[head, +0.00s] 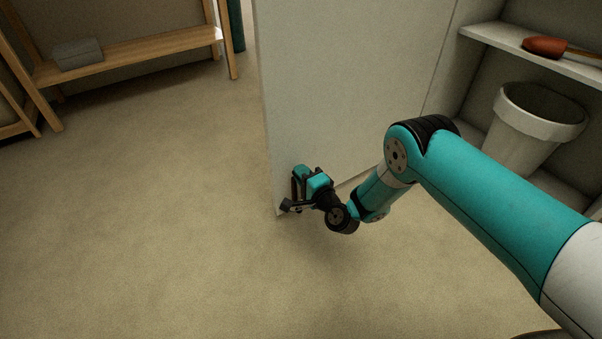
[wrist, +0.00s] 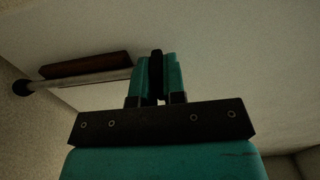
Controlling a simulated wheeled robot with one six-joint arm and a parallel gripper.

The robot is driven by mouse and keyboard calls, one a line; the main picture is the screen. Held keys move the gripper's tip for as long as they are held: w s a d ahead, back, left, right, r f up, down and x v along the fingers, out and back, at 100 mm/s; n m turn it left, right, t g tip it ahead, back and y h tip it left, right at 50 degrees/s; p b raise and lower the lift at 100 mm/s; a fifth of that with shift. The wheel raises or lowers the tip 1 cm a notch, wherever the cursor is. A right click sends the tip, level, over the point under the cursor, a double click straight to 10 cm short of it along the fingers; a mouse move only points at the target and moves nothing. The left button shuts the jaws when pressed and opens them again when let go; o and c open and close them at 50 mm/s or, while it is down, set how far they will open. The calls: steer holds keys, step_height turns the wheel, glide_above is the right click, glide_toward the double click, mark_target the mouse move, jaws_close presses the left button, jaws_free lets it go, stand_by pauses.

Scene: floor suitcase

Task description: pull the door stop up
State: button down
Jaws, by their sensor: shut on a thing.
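The door stop (head: 287,205) is at the bottom corner of the pale door, and only its dark foot shows clearly in the head view. In the wrist view, the door stop (wrist: 85,82) is a light metal rod with a round black tip at the left, running to the fingers. A dark brown bar (wrist: 85,64) lies beside the rod. My gripper (head: 298,188) is low at the door's edge. In the wrist view, my gripper (wrist: 156,75) is shut on the door stop, its fingers hiding the held part.
The pale door (head: 335,90) stands upright by my arm. A white bin (head: 530,130) and a shelf (head: 490,33) with an orange-headed tool (head: 545,47) are at the right. A wooden bench (head: 140,61) with a grey box (head: 78,54) is at the back left. The left floor is clear.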

steer(key=shift+w+a+r, duration=0.1)
steer(key=shift+w+r, duration=0.05)
steer(key=shift+r, duration=0.15)
steer(key=c, duration=1.2)
jaws_free()
steer(key=shift+s+d+p, duration=0.35)
steer(key=shift+s+p, duration=0.2)
steer(key=shift+p, duration=0.05)
steer(key=p+v, duration=1.6)
steer(key=p, duration=0.4)
steer(key=shift+f, duration=0.2)
